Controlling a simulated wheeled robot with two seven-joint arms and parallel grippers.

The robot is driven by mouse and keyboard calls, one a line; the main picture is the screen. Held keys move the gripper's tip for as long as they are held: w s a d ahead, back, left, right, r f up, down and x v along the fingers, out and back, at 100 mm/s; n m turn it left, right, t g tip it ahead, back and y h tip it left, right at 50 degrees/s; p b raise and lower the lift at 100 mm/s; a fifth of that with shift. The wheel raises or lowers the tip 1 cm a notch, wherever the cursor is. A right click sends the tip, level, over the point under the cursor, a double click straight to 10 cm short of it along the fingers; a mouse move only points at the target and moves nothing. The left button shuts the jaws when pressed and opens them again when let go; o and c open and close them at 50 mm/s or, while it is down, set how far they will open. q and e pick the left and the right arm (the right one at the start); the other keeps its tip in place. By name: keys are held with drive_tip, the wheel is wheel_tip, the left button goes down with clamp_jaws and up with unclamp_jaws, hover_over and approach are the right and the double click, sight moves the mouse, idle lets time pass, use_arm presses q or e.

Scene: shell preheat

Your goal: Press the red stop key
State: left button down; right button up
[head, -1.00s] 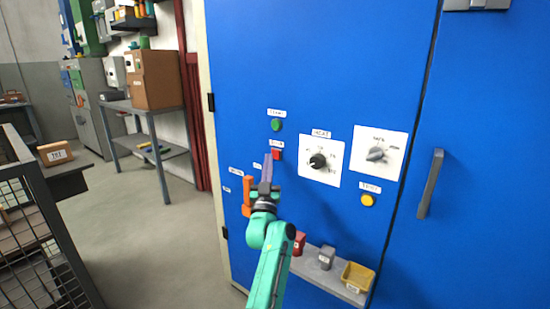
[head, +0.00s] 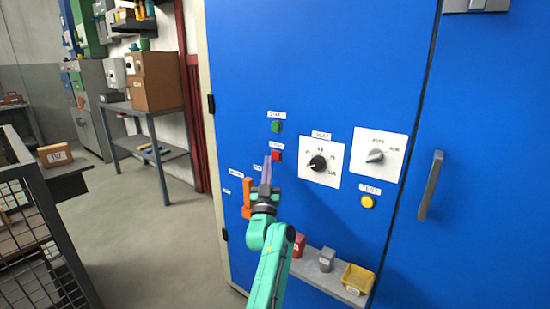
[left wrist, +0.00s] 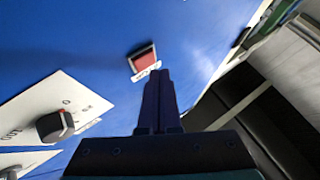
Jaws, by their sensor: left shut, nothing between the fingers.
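The red stop key (head: 277,156) is a small red square on the blue cabinet front, below the green start key (head: 276,127). My left gripper (head: 267,163) is shut and empty, its fingertips just left of the red key in the head view. In the left wrist view, the red key (left wrist: 143,58) with its white label lies just beyond the shut fingertips (left wrist: 158,74), slightly to their left. A small gap seems to lie between them; I cannot tell its depth. My right gripper is not in view.
Beside the red key are a black knob (head: 318,163) and a grey knob (head: 375,156) on white plates. A yellow button (head: 368,201), an orange handle (head: 247,197) and a grey door handle (head: 431,185) are also on the cabinet. A small shelf (head: 335,284) holds bins below.

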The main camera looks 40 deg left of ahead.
use_arm(q)
drive_tip(key=shift+w, duration=0.1)
idle(0.7)
drive_tip(key=shift+w, duration=0.3)
drive_tip(key=shift+w+b, duration=0.35)
drive_tip(key=shift+w, duration=0.05)
idle(0.6)
drive_tip(key=shift+s+p, duration=0.75)
drive_tip(key=shift+s, duration=0.05)
